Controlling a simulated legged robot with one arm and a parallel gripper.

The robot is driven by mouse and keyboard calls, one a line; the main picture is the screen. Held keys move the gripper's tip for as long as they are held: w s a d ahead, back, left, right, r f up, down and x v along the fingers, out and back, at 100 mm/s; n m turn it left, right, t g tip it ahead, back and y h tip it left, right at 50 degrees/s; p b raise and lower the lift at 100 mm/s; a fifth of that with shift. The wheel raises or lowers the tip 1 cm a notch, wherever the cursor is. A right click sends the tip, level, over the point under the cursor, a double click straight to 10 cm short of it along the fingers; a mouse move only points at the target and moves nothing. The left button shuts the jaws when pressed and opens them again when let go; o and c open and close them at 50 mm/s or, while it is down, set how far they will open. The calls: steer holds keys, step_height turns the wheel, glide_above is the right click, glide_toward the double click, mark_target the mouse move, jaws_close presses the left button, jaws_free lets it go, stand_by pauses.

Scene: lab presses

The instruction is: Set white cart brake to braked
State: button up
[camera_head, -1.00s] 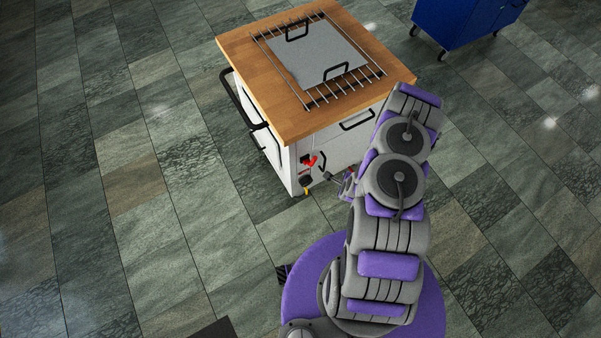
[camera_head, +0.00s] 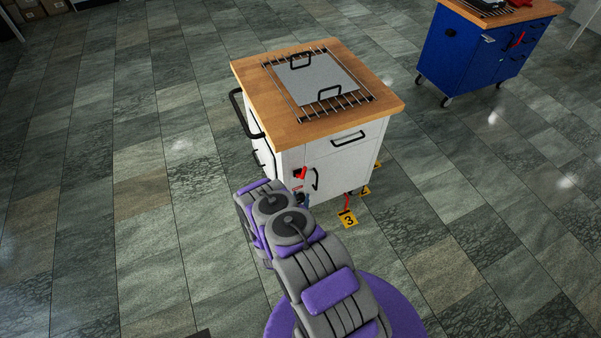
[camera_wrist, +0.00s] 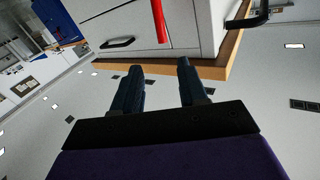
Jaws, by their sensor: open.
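The white cart (camera_head: 330,168) has a wooden top and stands ahead of me. A red handle (camera_head: 301,173) is on its front face, near the left corner, and a red bar also crosses the cart face in the wrist view (camera_wrist: 160,20). I cannot tell which red part is the brake. My gripper (camera_wrist: 158,82) is open and empty, pointing at the cart front. My arm mostly hides it in the head view.
A metal plate (camera_head: 316,78) with black handles lies on a rack on the cart top. A black side handle (camera_head: 242,112) sticks out left. A blue cart (camera_head: 465,55) stands at the back right. The tiled floor (camera_head: 130,200) around is clear.

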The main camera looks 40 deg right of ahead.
mark_target(304, 171)
steer(key=b+x, duration=0.3)
steer(key=x, duration=1.1)
steer(key=shift+w+d+b, duration=0.25)
steer(key=shift+b, duration=0.1)
steer(key=shift+a, duration=0.15)
steer(key=shift+c, duration=0.2)
jaws_close()
